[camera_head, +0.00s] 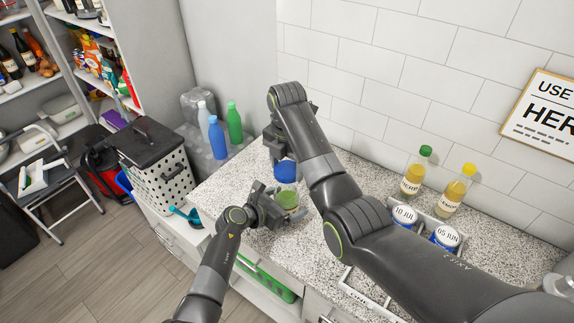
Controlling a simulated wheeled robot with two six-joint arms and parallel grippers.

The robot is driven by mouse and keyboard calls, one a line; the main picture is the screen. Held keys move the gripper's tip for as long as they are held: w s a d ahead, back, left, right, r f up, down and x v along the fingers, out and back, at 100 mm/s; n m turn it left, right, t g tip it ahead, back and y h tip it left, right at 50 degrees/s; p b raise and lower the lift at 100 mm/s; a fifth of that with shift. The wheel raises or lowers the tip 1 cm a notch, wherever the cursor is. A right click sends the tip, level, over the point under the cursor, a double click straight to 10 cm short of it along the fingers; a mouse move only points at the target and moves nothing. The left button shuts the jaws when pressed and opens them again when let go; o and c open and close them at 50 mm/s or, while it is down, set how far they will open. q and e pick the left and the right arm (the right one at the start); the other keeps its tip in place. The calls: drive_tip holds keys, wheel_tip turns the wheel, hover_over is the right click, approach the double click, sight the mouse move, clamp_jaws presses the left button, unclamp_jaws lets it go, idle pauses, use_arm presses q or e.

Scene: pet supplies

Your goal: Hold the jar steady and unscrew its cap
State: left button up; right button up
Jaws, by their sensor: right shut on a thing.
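The jar (287,198) stands on the speckled counter, clear with green contents low inside and a blue cap (286,172) on top. My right gripper (279,150) comes down from above and is shut on the blue cap; the arm hides part of its fingers. My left gripper (277,206) reaches in from the front left at the jar's lower body, with its fingers at the jar's side. Whether they press on the glass cannot be made out.
Two yellow bottles (413,175) and blue-and-white dated jars (404,216) in a tray stand right, beyond my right arm. A dotted bin (160,178) is left.

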use_arm(q)
drive_tip(key=shift+s, duration=0.1)
drive_tip(key=shift+s+a+r, duration=0.3)
drive_tip(key=shift+s+a, duration=0.05)
drive_tip(key=shift+a, duration=0.2)
drive_tip(key=v, duration=1)
drive_tip(key=shift+s+a+b, duration=0.2)
drive_tip(key=shift+b, duration=0.15)
use_arm(e)
drive_tip(key=shift+f, duration=0.35)
